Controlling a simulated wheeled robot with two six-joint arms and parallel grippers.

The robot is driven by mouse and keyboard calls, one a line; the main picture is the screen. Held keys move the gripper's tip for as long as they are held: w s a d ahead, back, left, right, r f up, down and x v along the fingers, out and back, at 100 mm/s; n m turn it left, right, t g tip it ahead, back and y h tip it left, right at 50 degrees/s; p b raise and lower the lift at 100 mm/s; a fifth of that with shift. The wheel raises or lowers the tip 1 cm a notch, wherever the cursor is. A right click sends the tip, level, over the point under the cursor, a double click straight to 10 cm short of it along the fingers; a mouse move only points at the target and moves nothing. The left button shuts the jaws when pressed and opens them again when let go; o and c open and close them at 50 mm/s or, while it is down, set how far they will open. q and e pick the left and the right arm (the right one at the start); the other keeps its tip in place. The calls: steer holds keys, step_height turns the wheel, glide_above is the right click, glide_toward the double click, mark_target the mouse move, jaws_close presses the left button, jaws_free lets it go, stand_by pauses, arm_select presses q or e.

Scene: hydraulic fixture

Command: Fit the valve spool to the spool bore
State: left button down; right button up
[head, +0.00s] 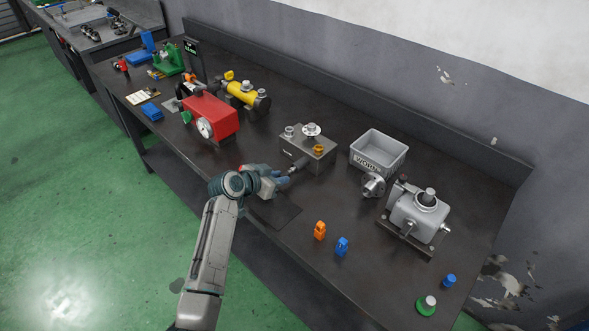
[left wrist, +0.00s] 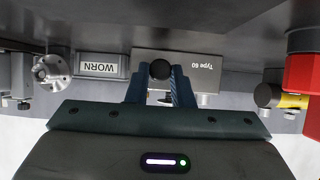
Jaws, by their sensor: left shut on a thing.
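My left gripper (head: 286,175) reaches in from the front with its blue fingers shut on a dark, rod-like piece, the valve spool (head: 298,165). In the left wrist view the spool shows as a dark round end (left wrist: 160,69) between the fingers. The spool points at the front face of a grey metal block (head: 318,154), marked "Type 60" in the left wrist view (left wrist: 205,67). The spool's far end is close to that face; I cannot tell whether it touches or enters it. The spool bore is hidden behind the spool and fingers. My right gripper is out of view.
A grey "WORN" bin (head: 366,163), a flanged part (head: 374,185) and a grey housing (head: 418,215) stand right of the block. A red unit (head: 210,117) and a yellow cylinder (head: 243,94) stand left. Orange (head: 320,230) and blue (head: 342,246) pieces stand near the front edge.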

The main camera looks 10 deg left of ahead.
mark_target(286, 172)
arm_select(q)
steer(key=shift+w+d+b, duration=0.5)
steer(key=shift+w+d, duration=0.45)
steer(key=shift+w, duration=0.25)
stand_by(0.7)
steer(key=c, duration=1.2)
jaws_free()
steer(key=shift+s+a, duration=0.1)
